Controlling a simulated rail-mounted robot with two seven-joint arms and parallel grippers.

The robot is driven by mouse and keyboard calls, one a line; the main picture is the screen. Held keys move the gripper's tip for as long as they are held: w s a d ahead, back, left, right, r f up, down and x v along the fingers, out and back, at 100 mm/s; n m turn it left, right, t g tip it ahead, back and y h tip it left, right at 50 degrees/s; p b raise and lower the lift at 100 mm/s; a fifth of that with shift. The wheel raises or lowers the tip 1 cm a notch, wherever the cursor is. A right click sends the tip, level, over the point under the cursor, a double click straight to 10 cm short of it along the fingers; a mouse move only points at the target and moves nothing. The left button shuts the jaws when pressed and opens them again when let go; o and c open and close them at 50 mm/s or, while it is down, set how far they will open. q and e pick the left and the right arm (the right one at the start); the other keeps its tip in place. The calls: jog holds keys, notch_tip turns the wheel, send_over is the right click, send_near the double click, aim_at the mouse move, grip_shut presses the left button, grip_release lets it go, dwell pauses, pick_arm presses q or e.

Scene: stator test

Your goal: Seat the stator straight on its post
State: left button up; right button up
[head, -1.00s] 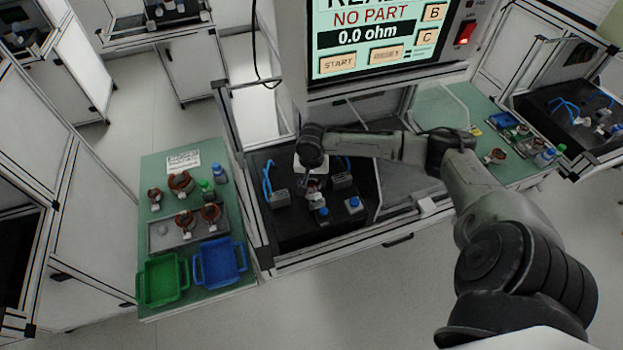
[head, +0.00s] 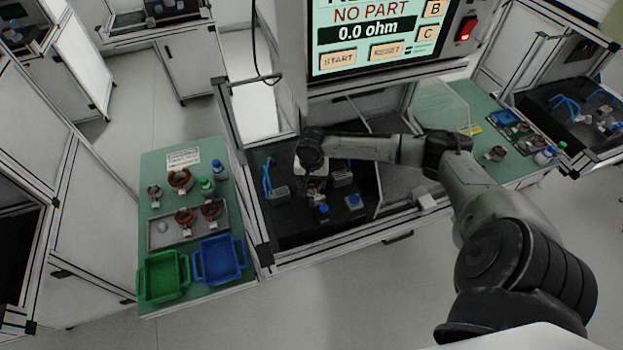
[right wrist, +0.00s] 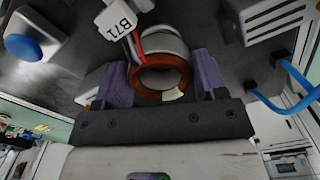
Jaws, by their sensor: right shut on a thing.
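The stator (right wrist: 160,77), a copper-wound ring with a grey outer shell, is between the two purple fingers of my right gripper (right wrist: 160,82) in the right wrist view. The gripper is shut on it. A white tag marked B71 (right wrist: 116,18) hangs beside it, with a red lead near the ring. In the head view the right gripper (head: 314,184) is over the black test bed (head: 290,225) and is small, so the stator there is hard to make out. The post is not visible in either view; I cannot tell whether the stator is around it. My left gripper is not in view.
Blue-topped buttons (head: 353,200) and grey blocks with blue cables (head: 280,193) stand close around the gripper. A green side table (head: 150,215) at left holds several stators, a green bin (head: 165,277) and a blue bin (head: 220,261). The screen (head: 375,35) reads NO PART.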

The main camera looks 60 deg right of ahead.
jog(key=shift+f+p, duration=0.4)
jog(key=shift+f, duration=0.15)
dwell(0.5)
jog(key=o, duration=1.2)
jog(key=shift+r+p, duration=0.45)
jog(key=shift+r, duration=6.45)
